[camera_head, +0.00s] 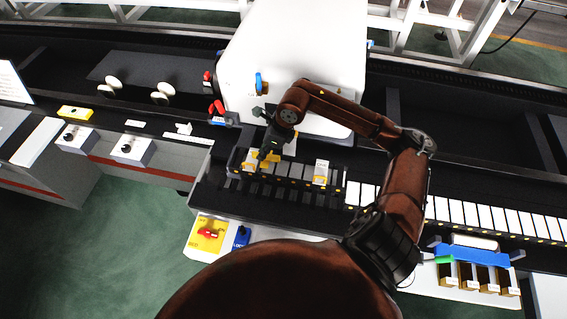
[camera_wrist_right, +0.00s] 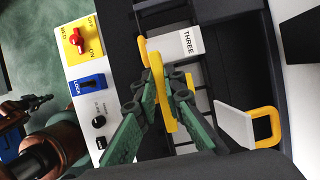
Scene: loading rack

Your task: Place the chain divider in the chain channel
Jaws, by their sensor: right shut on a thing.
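My right gripper (camera_head: 264,152) is over the chain channel (camera_head: 233,178) in front of the white housing. In the right wrist view its green fingers (camera_wrist_right: 163,103) are shut on a yellow piece (camera_wrist_right: 157,75), apparently the chain divider's handle seen nearly edge-on. The fingers hide much of the divider. It is over the channel, beside a white block marked THREE (camera_wrist_right: 188,42). I cannot tell whether it touches the channel. A second divider, a white plate with a yellow handle (camera_wrist_right: 268,126), stands to the right in the wrist view. My left gripper is not in view.
A white housing (camera_head: 290,60) stands just behind the channel. White chain segments (camera_head: 470,212) run to the right. A yellow panel with a red switch (camera_head: 208,234) and a blue lock switch (camera_head: 241,237) are in front. A blue tray (camera_head: 465,254) is at lower right.

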